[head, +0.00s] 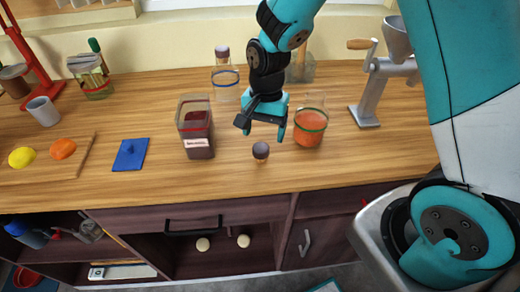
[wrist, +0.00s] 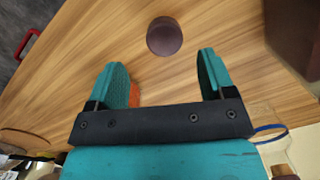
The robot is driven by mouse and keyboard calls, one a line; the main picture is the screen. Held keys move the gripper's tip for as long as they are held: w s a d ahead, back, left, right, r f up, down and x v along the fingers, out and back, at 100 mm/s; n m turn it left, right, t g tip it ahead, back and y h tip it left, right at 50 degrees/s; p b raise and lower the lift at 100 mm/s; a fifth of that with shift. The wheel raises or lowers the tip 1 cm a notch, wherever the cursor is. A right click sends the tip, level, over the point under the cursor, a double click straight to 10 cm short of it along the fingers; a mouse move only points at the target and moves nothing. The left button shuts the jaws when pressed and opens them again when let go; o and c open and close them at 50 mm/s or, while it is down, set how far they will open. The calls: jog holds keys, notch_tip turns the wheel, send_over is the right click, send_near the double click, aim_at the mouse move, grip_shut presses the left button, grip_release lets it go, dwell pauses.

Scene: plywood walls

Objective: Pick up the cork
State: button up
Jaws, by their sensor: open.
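The cork (head: 261,152) stands upright on the wooden counter near its front edge, with a dark purple-brown top and a lighter lower part. In the wrist view its round dark top (wrist: 164,36) shows ahead of the fingertips, between their lines and apart from both. My gripper (head: 264,128) is open and empty, its teal fingers above the counter and just behind the cork. In the wrist view my gripper (wrist: 161,72) has its two fingers spread wide.
A dark red labelled container (head: 196,128) stands left of the cork. A glass of orange contents (head: 309,125) stands close on the right. A capped bottle (head: 225,75) is behind, and a metal grinder (head: 372,90) is farther right. A blue pad (head: 130,155) lies left.

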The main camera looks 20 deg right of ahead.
aim_at(261, 147)
jog(key=shift+s+a+f+p, duration=0.15)
jog(key=shift+f+p, duration=0.1)
jog(key=shift+f, duration=0.7)
jog(key=shift+w+a+f+p, duration=0.15)
jog(key=shift+f+p, duration=0.15)
jog(key=shift+f, duration=0.7)
jog(key=shift+s+a+f+p, duration=0.15)
jog(key=shift+f+p, duration=0.1)
jog(key=shift+f, duration=0.7)
jog(key=c, duration=1)
